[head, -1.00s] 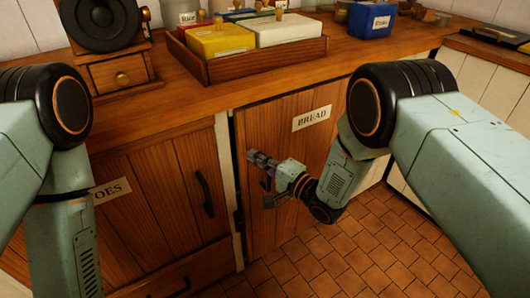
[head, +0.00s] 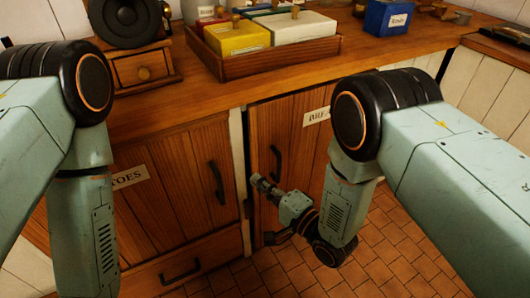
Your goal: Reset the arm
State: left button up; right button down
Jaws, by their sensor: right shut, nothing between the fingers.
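My right gripper (head: 262,186) is shut and empty. It hangs low in front of the cabinet door labelled BREAD (head: 292,130), below that door's dark handle (head: 275,163). I cannot tell whether it touches the door. My right arm comes in from the right and bends down at its black joint. My left arm comes in from the left and bends down at its own black joint. Its gripper is out of the picture, below the lower edge.
Another door (head: 180,170) and a drawer (head: 180,270) are at left. Tiled floor (head: 375,255) is open below.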

jog(key=shift+s, duration=0.1)
jog(key=s+d+f+n+g+h, duration=0.6)
jog(key=s+d+f+n+h, duration=0.25)
jog(key=s+d+f, duration=0.45)
jog(key=s+d+g+h, duration=0.2)
jog(key=s+d, duration=0.3)
jog(key=s, duration=0.5)
jog(key=s+d+g+h, duration=0.2)
jog(key=s+d+g, duration=0.3)
jog(key=s, duration=0.5)
jog(key=shift+d+r, duration=0.15)
jog(key=shift+d, duration=0.3)
jog(key=shift+n, duration=0.25)
